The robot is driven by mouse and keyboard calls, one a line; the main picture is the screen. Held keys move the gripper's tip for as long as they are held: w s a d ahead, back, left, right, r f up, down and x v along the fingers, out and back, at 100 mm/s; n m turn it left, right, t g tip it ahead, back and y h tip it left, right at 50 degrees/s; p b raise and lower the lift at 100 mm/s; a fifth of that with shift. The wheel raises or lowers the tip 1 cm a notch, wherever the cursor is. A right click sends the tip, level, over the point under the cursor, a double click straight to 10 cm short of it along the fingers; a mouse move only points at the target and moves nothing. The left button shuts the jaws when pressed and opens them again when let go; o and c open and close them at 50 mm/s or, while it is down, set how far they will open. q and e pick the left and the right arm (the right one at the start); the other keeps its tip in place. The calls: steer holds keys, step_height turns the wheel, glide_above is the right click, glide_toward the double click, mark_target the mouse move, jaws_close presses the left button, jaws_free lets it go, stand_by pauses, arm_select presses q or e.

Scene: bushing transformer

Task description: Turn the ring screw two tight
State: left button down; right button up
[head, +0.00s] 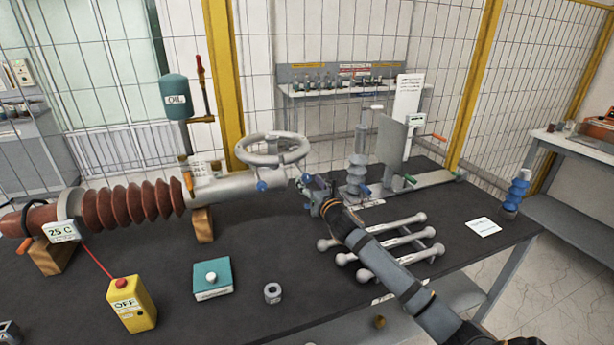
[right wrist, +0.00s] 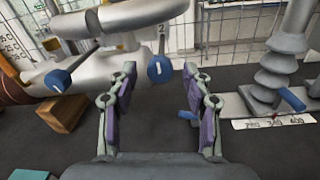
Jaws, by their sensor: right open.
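In the head view the right gripper (head: 310,186) is just right of the cylinder end. My left gripper is not in view.
A handwheel (head: 272,150) rises above the cylinder. Grey insulators (head: 358,160) with blue levers stand to the right. Grey bars with ball ends (head: 385,243) lie under my right arm. A teal box (head: 212,280) and yellow OFF box (head: 131,303) stand in front.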

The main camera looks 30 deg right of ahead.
mark_target(300, 169)
steer(key=shift+w+d+r, duration=0.15)
steer(key=shift+w, duration=0.85)
steer(key=shift+w+d+f, duration=0.1)
steer(key=shift+w+f, duration=0.1)
steer(key=shift+w, duration=0.1)
steer(key=shift+s, duration=0.1)
steer(key=c, duration=0.5)
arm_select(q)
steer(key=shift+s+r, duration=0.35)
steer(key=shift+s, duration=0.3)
arm_select(e)
jaws_close()
